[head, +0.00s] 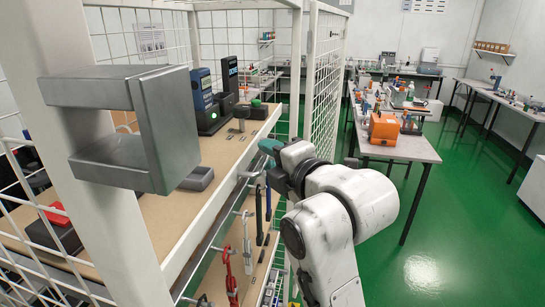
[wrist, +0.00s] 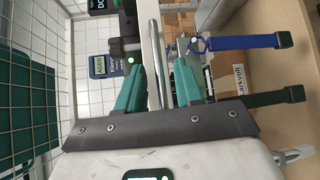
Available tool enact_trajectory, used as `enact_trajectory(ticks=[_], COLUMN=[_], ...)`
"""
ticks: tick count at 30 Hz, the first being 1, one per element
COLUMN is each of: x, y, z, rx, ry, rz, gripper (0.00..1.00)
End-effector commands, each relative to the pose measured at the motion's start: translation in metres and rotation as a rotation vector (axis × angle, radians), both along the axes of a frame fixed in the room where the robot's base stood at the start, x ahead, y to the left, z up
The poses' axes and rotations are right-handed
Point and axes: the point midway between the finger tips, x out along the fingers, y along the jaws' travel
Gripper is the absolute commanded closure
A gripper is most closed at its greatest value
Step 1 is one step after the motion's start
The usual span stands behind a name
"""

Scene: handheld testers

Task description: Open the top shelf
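The top shelf (head: 212,150) is a tan board inside a white wire-mesh cage, with a white front rail (head: 190,245). Handheld testers stand on it, among them a blue one (head: 203,88) and a black one (head: 229,75). My gripper (head: 268,148) is at the far part of the front rail, its teal fingers partly hidden by the wrist. In the wrist view the teal fingers (wrist: 158,85) stand apart, one on each side of a white and metal bar (wrist: 153,50). A narrow gap shows by the right finger; firm contact cannot be seen.
Tools hang on hooks below the rail, including a red one (head: 231,275) and a blue one (wrist: 245,41). A mesh panel (head: 325,85) stands right of the shelf. A grey metal bracket (head: 165,130) is close at left. Workbenches (head: 405,145) stand behind; green floor is free at right.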

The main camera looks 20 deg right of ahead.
Motion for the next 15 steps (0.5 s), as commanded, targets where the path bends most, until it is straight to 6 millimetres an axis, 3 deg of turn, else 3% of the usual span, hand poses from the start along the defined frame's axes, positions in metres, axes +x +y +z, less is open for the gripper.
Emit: enact_trajectory(ticks=[11, 15], x=[-0.0002, -0.0003], y=[-0.0001, 0.0000], z=[-0.0003, -0.0004], rx=[0.000, 0.000], ry=[0.001, 0.001], rz=[0.000, 0.000], gripper=[1.00, 1.00])
